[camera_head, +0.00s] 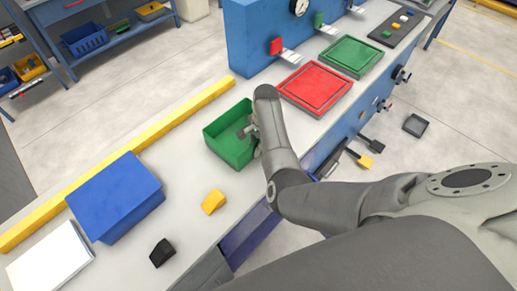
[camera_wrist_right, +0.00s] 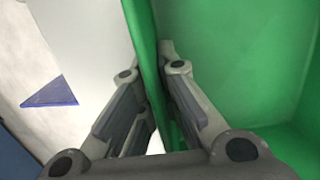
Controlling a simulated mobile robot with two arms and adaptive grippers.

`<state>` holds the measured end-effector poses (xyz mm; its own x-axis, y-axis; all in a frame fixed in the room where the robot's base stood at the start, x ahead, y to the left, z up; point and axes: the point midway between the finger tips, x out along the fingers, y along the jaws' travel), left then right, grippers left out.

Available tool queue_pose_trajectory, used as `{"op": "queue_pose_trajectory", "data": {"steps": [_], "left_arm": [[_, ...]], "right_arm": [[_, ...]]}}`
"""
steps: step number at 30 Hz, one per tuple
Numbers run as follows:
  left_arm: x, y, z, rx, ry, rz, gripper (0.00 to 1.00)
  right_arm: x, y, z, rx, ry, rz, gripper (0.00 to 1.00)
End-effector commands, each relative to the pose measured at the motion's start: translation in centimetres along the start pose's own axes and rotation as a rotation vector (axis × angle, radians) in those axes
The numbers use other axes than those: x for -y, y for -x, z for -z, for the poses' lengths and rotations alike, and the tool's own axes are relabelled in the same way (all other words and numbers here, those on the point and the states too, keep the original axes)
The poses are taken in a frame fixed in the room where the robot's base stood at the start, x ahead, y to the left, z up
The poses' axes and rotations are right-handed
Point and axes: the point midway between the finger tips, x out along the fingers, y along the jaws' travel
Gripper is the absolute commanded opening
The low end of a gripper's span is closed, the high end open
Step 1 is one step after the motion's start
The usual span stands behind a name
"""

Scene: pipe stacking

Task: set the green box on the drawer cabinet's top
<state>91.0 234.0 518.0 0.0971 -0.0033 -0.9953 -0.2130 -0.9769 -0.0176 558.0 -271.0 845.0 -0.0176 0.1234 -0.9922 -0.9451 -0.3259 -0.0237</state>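The green box (camera_head: 226,147), an open-topped bin, stands on the light worktop (camera_head: 195,183) in the head view. My right gripper (camera_head: 251,131) is at its right wall. In the right wrist view the gripper (camera_wrist_right: 148,85) has one finger inside the green box (camera_wrist_right: 235,60) and one outside, with the wall between them; it looks closed on that wall. The box appears to rest on the worktop. I cannot tell for certain which piece is the drawer cabinet. My left gripper is not in view.
A blue block (camera_head: 115,195), a white block (camera_head: 50,261), a yellow piece (camera_head: 213,201) and a black piece (camera_head: 162,252) are on the worktop. A yellow rail (camera_head: 140,145) runs along its far edge. Red (camera_head: 315,87) and green (camera_head: 351,56) trays lie beyond my arm, beside a blue panel (camera_head: 252,35).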

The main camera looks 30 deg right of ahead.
Motion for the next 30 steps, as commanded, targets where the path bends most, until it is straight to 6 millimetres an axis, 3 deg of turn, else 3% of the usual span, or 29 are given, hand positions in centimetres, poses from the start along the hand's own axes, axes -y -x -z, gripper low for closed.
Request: {"op": "queue_pose_trajectory", "data": {"steps": [8, 14, 23, 30], "left_arm": [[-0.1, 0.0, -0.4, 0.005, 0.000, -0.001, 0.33], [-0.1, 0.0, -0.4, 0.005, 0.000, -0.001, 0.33], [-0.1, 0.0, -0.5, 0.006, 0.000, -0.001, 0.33], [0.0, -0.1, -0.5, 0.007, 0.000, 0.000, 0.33]], "right_arm": [[0.1, -0.2, 0.1, 0.000, 0.001, 0.001, 0.00], [0.0, -0.3, 0.0, 0.000, 0.000, 0.000, 0.26], [0.0, -0.2, 0.0, 0.000, 0.000, 0.000, 0.27], [0.1, 2.0, 0.0, -0.002, -0.001, 0.004, 0.27]]}}
